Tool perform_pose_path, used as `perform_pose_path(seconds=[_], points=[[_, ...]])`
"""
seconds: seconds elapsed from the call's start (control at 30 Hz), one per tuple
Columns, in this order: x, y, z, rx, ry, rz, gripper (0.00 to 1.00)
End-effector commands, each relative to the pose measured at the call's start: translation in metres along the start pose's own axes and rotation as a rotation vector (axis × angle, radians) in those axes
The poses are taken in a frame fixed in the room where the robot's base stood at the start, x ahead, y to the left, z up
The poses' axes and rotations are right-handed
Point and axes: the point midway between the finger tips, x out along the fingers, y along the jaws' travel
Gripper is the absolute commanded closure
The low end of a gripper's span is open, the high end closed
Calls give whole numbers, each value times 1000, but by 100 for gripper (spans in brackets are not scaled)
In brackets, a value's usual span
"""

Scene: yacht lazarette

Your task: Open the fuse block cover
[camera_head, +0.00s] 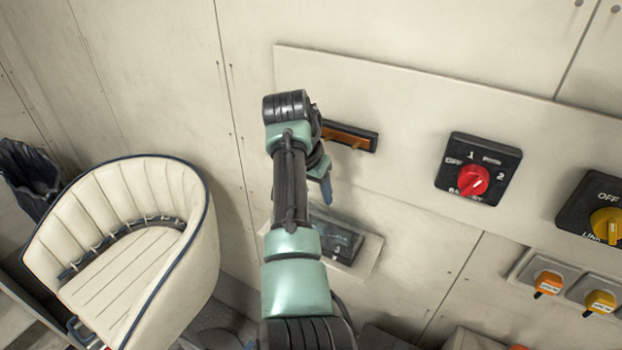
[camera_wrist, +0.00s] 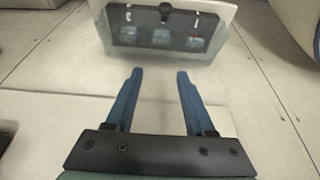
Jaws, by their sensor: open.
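The fuse block (camera_head: 340,242) is a dark unit on a pale backing plate low on the wall, partly hidden behind my arm in the head view. In the wrist view the fuse block (camera_wrist: 160,37) shows at the top, with dark modules and a small black knob at its upper edge. A clear, faintly greenish cover (camera_wrist: 150,52) seems to lie over it; I cannot tell its exact position. My gripper (camera_wrist: 159,74) is open and empty, its two blue fingers apart and pointing toward the block without visibly touching it. In the head view my gripper (camera_head: 327,190) hangs just above the block.
A wall panel (camera_head: 410,110) carries a black and orange slot (camera_head: 350,135), a red rotary switch (camera_head: 473,180) and a yellow one (camera_head: 606,226). Orange and yellow plugs (camera_head: 548,284) sit lower right. A cream seat (camera_head: 130,250) stands at left. The wall between is clear.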

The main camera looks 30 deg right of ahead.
Motion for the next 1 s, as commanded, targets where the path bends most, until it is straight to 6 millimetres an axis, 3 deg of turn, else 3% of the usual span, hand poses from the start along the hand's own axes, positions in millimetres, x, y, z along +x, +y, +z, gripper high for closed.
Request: perform_pose_path(seconds=[0.6,1.0], points=[[-113,-1,0,0,2,-2,46],[-125,0,0,0,0,0,46]])
